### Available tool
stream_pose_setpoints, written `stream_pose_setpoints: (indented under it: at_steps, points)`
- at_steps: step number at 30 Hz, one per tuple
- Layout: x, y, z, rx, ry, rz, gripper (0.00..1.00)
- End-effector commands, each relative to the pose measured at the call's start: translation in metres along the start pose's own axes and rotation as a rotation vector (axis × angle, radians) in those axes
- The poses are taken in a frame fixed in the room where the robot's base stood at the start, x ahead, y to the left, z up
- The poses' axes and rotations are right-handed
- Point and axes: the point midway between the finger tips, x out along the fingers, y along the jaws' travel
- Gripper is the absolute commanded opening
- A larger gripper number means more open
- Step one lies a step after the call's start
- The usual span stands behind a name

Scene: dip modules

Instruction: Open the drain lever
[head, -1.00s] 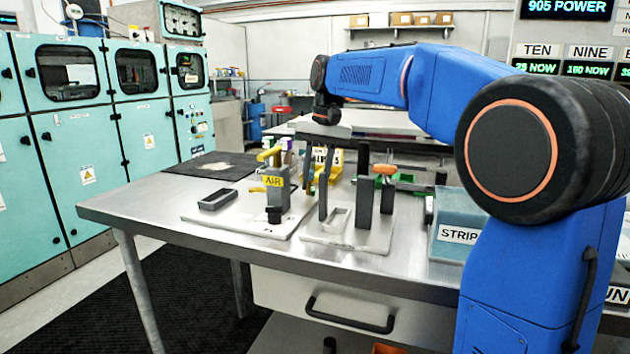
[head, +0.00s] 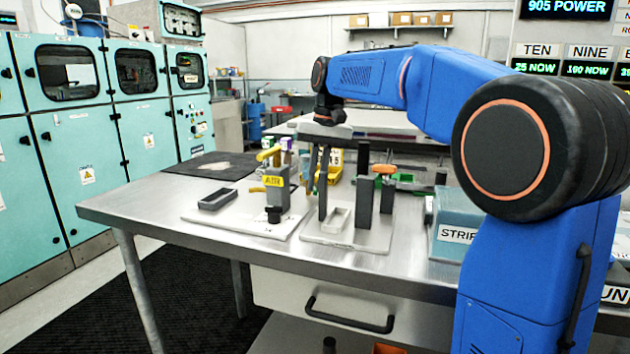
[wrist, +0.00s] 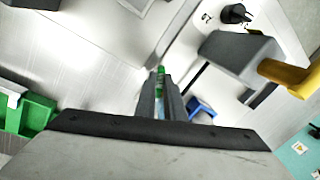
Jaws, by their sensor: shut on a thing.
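My gripper (head: 318,170) points down over the steel bench, between the grey AIR block (head: 277,188) and the grey posts on the right-hand plate. In the wrist view its two dark fingers (wrist: 161,97) are close together on a slim green piece (wrist: 161,70), whose end shows between the fingertips. This looks like a lever handle; no label on it is readable, and the fingers hide most of it.
A small blue part (wrist: 202,108) lies beside the fingers. A green bin (wrist: 38,115) is at the left of the wrist view. A yellow bin (head: 332,174) stands behind the gripper, and a STRIP box (head: 456,228) at the bench's right.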

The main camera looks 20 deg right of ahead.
Motion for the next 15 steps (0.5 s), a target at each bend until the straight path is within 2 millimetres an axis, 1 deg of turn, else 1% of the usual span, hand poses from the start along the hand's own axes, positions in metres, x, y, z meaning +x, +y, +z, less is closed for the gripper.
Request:
stream_pose_setpoints:
  at_steps: [5,15]
  points:
    - [-0.001,0.005,-0.003,-0.128,-0.02,0.0,0.0]
    - [-0.003,0.015,-0.011,-0.445,-0.07,0.0,0.0]
